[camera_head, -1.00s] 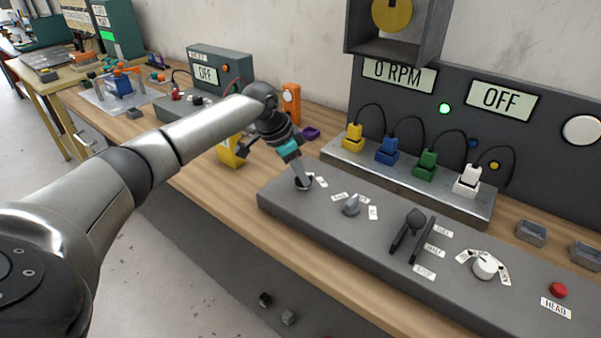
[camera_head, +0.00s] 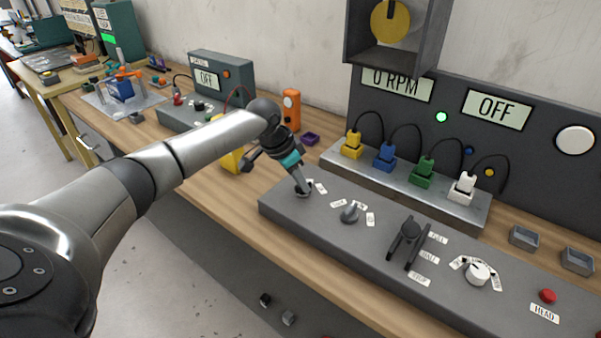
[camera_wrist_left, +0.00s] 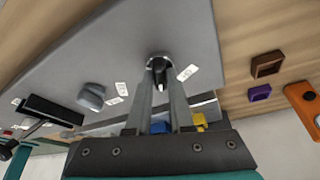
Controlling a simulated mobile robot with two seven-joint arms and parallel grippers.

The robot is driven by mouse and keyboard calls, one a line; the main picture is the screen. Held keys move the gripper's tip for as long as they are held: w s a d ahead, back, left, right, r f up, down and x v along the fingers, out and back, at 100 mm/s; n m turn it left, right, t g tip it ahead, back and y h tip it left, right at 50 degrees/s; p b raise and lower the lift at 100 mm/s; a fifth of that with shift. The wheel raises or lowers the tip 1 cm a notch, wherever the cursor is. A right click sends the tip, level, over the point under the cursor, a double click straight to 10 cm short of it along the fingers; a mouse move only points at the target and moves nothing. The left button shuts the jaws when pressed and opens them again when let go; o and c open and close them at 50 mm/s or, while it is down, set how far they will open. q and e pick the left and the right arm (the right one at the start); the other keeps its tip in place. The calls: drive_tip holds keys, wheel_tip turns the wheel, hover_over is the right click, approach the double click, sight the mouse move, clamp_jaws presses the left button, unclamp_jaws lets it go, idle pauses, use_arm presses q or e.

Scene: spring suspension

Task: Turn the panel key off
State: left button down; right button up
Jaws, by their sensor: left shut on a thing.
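The panel key sits in a round lock at the left end of the grey control panel (camera_head: 330,228). My left gripper (camera_head: 302,187) points down at that lock and is shut on the key. In the left wrist view the key (camera_wrist_left: 161,82) shows as a small dark piece between the fingertips of the gripper (camera_wrist_left: 162,70), inside a pale ring (camera_wrist_left: 160,56). A small white label lies beside the lock. The fingers hide most of the key, so I cannot tell its exact angle. My right gripper is not in view.
Right of the lock stand a grey knob (camera_head: 350,213), a black lever (camera_head: 411,231), a white dial (camera_head: 477,273) and a red button (camera_head: 547,296). Behind them is a metal strip with coloured plugs (camera_head: 384,157). The display (camera_head: 498,108) reads OFF; a green lamp (camera_head: 441,117) is lit.

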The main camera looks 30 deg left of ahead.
use_arm(q)
drive_tip(key=n+y+p, duration=0.1)
drive_tip(key=n+p, duration=0.1)
drive_tip(key=p, duration=0.2)
drive_tip(key=n+p, duration=0.2)
drive_tip(key=p, duration=0.2)
drive_tip(key=n+y+p, duration=0.1)
drive_tip(key=n+p, duration=0.2)
drive_tip(key=p, duration=0.1)
drive_tip(key=shift+d+r+y, duration=0.2)
drive_tip(key=shift+d+y, duration=0.1)
drive_tip(key=shift+d, duration=0.05)
drive_tip(key=shift+f+n+y+p, duration=0.2)
drive_tip(key=shift+n+y+p, duration=0.4)
drive_tip(key=shift+n+p, duration=1)
drive_tip(key=shift+n, duration=0.3)
drive_tip(key=c, duration=0.8)
unclamp_jaws()
